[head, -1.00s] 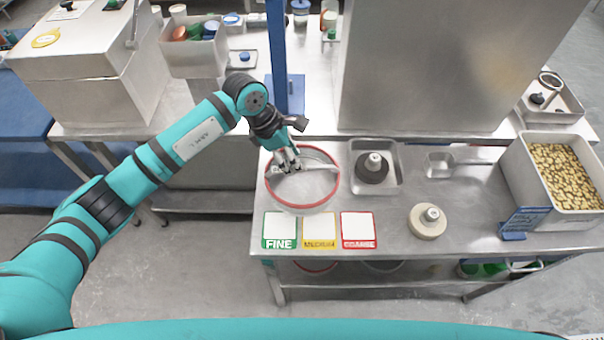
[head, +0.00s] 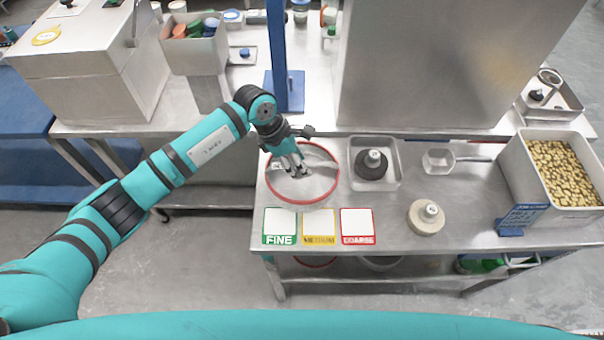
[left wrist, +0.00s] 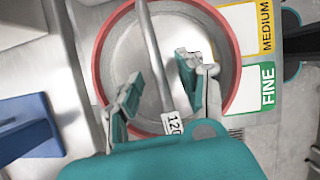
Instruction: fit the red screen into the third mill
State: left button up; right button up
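The red screen, a round sieve with a red rim (head: 339,172), lies on the steel table near its left end. Its red rim also shows in the left wrist view (left wrist: 98,62). A metal bar (left wrist: 153,50) with a tag reading 120 crosses it. My left gripper (head: 298,170) points down over the screen. In the left wrist view its fingers (left wrist: 160,78) are apart, one on each side of the bar, with gaps visible. I cannot tell which thing is the third mill. My right gripper is not in view.
FINE (head: 280,226), MEDIUM (head: 319,226) and COARSE (head: 357,226) cards lie in front of the screen. A tray with a dark burr (head: 372,165), a scoop (head: 438,160), a pale burr (head: 426,217) and a bean bin (head: 565,173) stand rightward. A blue post (head: 277,60) rises behind.

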pick_arm(q)
jog(key=shift+f, duration=0.1)
dwell(0.4)
grip_shut()
dwell(0.3)
